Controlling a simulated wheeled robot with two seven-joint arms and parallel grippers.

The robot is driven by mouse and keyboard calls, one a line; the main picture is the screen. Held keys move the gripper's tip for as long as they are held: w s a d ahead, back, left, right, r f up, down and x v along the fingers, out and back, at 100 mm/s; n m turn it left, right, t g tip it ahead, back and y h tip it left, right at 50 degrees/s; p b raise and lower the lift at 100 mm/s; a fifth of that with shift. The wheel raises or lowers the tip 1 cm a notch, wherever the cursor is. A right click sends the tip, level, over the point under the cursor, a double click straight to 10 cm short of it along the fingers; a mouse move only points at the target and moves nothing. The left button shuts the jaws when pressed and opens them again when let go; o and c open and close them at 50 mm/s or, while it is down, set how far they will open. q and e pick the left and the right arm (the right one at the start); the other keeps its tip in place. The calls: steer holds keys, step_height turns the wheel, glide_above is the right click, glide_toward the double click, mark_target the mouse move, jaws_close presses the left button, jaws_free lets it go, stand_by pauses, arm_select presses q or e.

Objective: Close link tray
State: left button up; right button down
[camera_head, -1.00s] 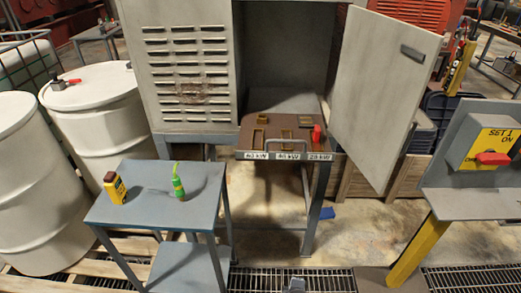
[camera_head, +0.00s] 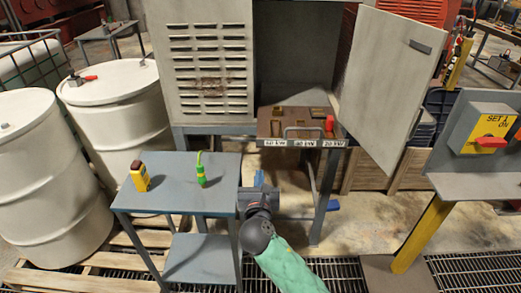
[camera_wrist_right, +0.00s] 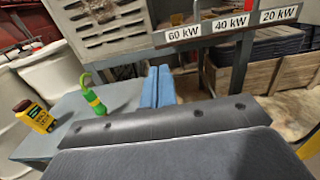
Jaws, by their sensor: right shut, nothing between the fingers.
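The link tray (camera_head: 268,130) is a brown drawer sticking out of the open grey cabinet. It has a grey bar handle (camera_head: 303,129) on its front edge and 60 kW, 40 kW and 20 kW labels. It holds yellowish links (camera_head: 276,112) and a red piece (camera_head: 329,123). My right gripper (camera_head: 259,178) is shut and empty, below and in front of the tray's left front corner, apart from it. In the right wrist view its blue fingers (camera_wrist_right: 157,87) are together, below the tray's label strip (camera_wrist_right: 205,29). The handle does not show clearly there. My left gripper is not in view.
The cabinet door (camera_head: 385,85) hangs open on the right. White drums (camera_head: 45,175) stand left. A switch panel (camera_head: 480,130) stands right.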

steer(key=p, duration=0.3)
glide_toward(261, 144)
steer(key=w, duration=0.2)
steer(key=w+p, duration=0.1)
steer(key=w, duration=0.2)
steer(key=shift+w+r+p, duration=0.15)
steer(key=shift+w+p, duration=0.15)
steer(key=shift+p, duration=0.1)
steer(key=shift+w, duration=0.65)
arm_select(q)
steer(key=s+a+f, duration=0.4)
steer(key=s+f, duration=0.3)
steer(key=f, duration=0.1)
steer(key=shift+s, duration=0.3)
